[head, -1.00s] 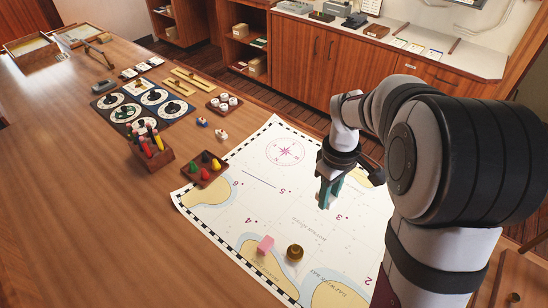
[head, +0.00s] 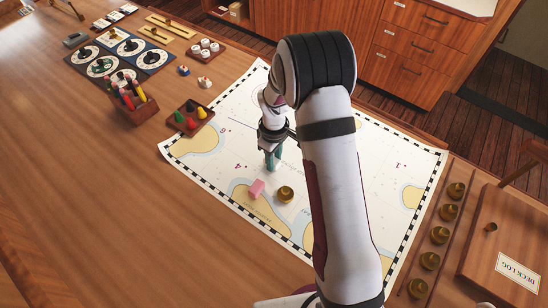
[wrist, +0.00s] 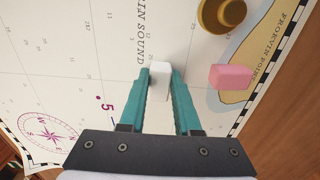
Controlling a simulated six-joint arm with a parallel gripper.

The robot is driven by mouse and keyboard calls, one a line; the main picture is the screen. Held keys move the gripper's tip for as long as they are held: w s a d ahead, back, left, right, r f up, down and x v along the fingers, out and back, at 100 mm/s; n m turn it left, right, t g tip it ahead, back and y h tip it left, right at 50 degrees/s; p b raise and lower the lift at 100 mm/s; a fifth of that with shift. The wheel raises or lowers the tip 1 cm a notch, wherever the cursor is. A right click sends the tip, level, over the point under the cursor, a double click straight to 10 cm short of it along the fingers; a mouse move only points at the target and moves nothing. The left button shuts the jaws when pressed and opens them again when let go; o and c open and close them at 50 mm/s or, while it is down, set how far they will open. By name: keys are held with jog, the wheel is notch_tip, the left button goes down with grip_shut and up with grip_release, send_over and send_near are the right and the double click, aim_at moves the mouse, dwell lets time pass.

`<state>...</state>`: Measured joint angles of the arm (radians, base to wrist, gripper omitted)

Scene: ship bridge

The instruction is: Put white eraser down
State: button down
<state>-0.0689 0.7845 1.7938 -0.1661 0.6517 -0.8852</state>
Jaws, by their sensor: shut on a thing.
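My gripper (head: 272,164) is over the middle of the sea chart (head: 230,163). In the wrist view its teal fingers (wrist: 160,88) are shut on the white eraser (wrist: 160,69), whose end shows between the fingertips. In the head view the fingers hide the eraser. The fingertips look close to the chart; I cannot tell whether the eraser touches it. A pink eraser (head: 256,188) lies on the chart near the gripper, with a round brass piece (head: 286,194) beside it. Both also show in the wrist view, the pink eraser (wrist: 231,77) to the right and the brass piece (wrist: 222,14) above it.
A tray of coloured pawns (head: 190,120) and a pen holder (head: 133,104) stand left of the chart. A row of brass weights (head: 440,235) and the deck log box (head: 510,240) are at the right. Bare chart lies around the gripper.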

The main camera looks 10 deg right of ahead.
jog(key=c, duration=0.6)
grip_release()
jog(key=s+r+m, duration=0.2)
jog(key=s+r, duration=0.1)
jog(key=r, duration=0.6)
jog(key=s+r+m, duration=0.1)
jog(key=s+r, duration=0.2)
jog(key=r, duration=0.6)
jog(key=s+r+m, duration=0.1)
jog(key=s+m, duration=0.3)
jog(key=s, duration=0.3)
jog(key=s+r+m+y, duration=0.1)
jog(key=s+m, duration=0.2)
jog(key=s, duration=0.4)
jog(key=s+r+m, duration=0.1)
jog(key=s+m, duration=0.3)
jog(key=s, duration=0.4)
jog(key=shift+a+r+m+y, duration=0.15)
jog(key=shift+a+m+y, duration=0.15)
jog(key=shift+a+y, duration=0.1)
jog(key=shift+d, duration=0.1)
